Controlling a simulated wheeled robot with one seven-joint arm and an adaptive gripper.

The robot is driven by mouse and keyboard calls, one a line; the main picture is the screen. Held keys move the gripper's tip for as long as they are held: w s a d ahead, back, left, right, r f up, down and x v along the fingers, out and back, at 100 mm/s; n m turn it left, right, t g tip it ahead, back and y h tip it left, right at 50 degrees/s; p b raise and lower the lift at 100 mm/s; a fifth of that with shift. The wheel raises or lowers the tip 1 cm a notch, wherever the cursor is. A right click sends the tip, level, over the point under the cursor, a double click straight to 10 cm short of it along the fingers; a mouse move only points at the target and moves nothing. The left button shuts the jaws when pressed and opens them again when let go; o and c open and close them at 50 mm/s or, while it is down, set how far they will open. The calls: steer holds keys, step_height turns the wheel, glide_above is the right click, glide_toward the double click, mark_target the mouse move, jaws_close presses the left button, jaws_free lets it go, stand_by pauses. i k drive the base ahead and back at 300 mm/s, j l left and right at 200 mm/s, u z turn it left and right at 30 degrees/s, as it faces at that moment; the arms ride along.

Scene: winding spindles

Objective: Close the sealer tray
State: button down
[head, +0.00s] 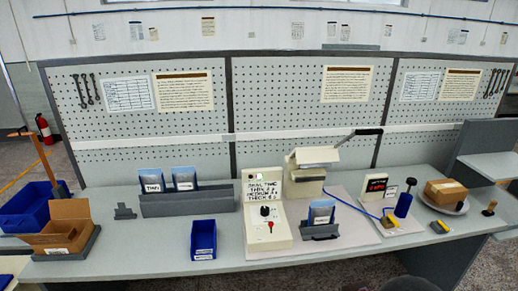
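The beige sealer (305,187) stands at the middle back of the bench. Its pale upper part (315,156) is raised and tilted, with a dark lever (362,134) reaching up to the right. A blue pouch (321,213) stands upright in a dark grey holder (320,232) on the pale mat in front of the sealer. I cannot tell which part is the sealer tray. My gripper is not in view.
A grey rack (188,205) holds two blue pouches at the left, with a blue bin (203,240) in front. A cardboard box (62,228) stands far left. A small display (376,187), blue-handled tool (404,203) and brown package (445,191) stand right. The front edge is mostly clear.

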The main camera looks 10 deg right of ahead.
mark_target(324, 232)
steer(key=i+l+u, duration=0.2)
steer(key=i, duration=0.25)
steer(key=i+l+u, duration=0.25)
steer(key=i, duration=0.2)
steer(key=j, duration=0.1)
